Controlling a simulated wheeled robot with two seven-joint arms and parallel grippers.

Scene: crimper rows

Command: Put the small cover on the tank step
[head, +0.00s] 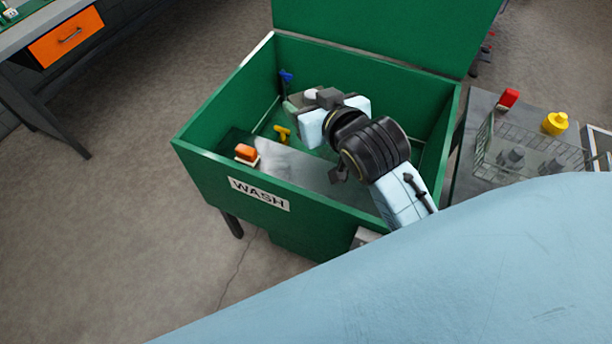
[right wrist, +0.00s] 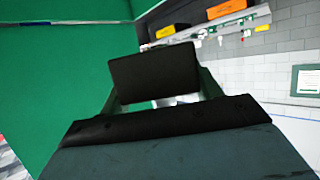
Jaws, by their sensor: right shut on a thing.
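The small cover looks like a dark flat block (right wrist: 155,75) in the right wrist view, held between the two fingers of my right gripper (right wrist: 158,98). In the head view my right gripper (head: 298,106) is over the inside of the green wash tank (head: 200,168), toward its back left. The held cover is hard to make out there. The tank step seems to be the flat grey ledge (head: 290,166) inside the tank along the front wall; my right arm hides part of its right end. The gripper is beyond the ledge, apart from it. My left gripper is not in view.
An orange brush (head: 246,152) is at the ledge's left end. A yellow fitting (head: 282,133) and a blue one (head: 286,77) are inside the tank. The raised green lid (head: 390,30) stands behind. A side table at right bears a wire basket (head: 530,148), with red and yellow items nearby.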

